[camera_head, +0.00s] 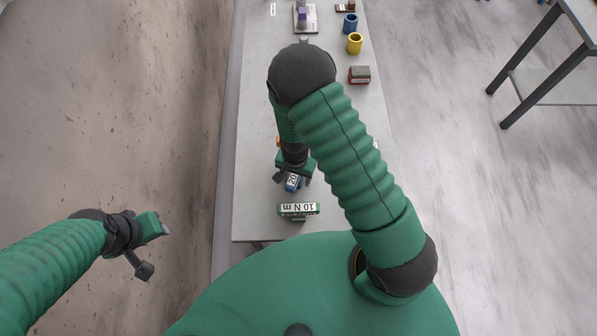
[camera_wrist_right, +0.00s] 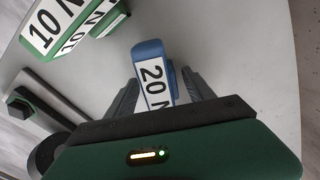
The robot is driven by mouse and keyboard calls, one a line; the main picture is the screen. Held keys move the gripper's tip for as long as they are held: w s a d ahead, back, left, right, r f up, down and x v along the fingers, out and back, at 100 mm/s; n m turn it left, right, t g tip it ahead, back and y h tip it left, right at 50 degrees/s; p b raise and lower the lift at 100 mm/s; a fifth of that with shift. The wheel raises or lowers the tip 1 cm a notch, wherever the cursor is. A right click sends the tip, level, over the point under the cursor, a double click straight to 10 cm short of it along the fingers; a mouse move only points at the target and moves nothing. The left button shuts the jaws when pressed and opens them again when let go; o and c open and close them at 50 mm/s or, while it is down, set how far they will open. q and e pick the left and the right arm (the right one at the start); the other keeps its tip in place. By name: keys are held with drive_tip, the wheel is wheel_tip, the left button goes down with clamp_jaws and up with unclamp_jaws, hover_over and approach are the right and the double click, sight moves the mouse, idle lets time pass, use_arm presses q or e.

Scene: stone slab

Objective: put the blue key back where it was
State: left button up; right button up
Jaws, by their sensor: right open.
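The blue key (camera_head: 293,183), labelled "20", lies under my right gripper (camera_head: 293,179) near the front of the stone slab. In the right wrist view the blue key (camera_wrist_right: 153,72) sits between the two dark fingers of my open right gripper (camera_wrist_right: 160,88). Gaps show beside it, and its lower part is hidden by the gripper body. I cannot tell what it rests on. My left gripper (camera_head: 155,245) is off the slab at the left, with nothing visible in it; its jaw opening is unclear.
A green block labelled "10 N m" (camera_head: 298,209) is just in front of the blue key, near the slab's front edge. Farther back on the slab (camera_head: 255,130) are a red box (camera_head: 360,75), a yellow cup (camera_head: 354,43) and a blue cup (camera_head: 350,24). The slab's left strip is clear.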

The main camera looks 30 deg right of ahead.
drive_tip(key=r, duration=0.3)
drive_tip(key=a+r, duration=0.1)
drive_tip(key=r, duration=0.1)
drive_tip(key=shift+w+r+b, duration=0.1)
drive_tip(key=shift+r+b, duration=0.05)
drive_tip(key=shift+b, duration=0.2)
drive_tip(key=r, duration=0.2)
drive_tip(key=d+r, duration=0.1)
drive_tip(key=r, duration=0.4)
drive_tip(key=shift+s+d+r, duration=0.2)
drive_tip(key=shift+s+r, duration=0.05)
drive_tip(key=shift+s, duration=0.1)
drive_tip(key=s+r+n+t, duration=0.3)
drive_tip(key=s+r+n, duration=0.3)
drive_tip(key=r+n, duration=0.4)
use_arm(q)
drive_tip(key=s+b+x, duration=0.1)
drive_tip(key=b+x, duration=0.6)
drive_tip(key=shift+s+a+f, duration=0.15)
drive_tip(key=shift+s+f, duration=0.2)
use_arm(e)
wheel_tip(320, 180, down, 8)
drive_tip(key=shift+a+r+g, duration=0.15)
drive_tip(key=shift+a+g, duration=0.15)
drive_tip(key=shift+w, duration=0.1)
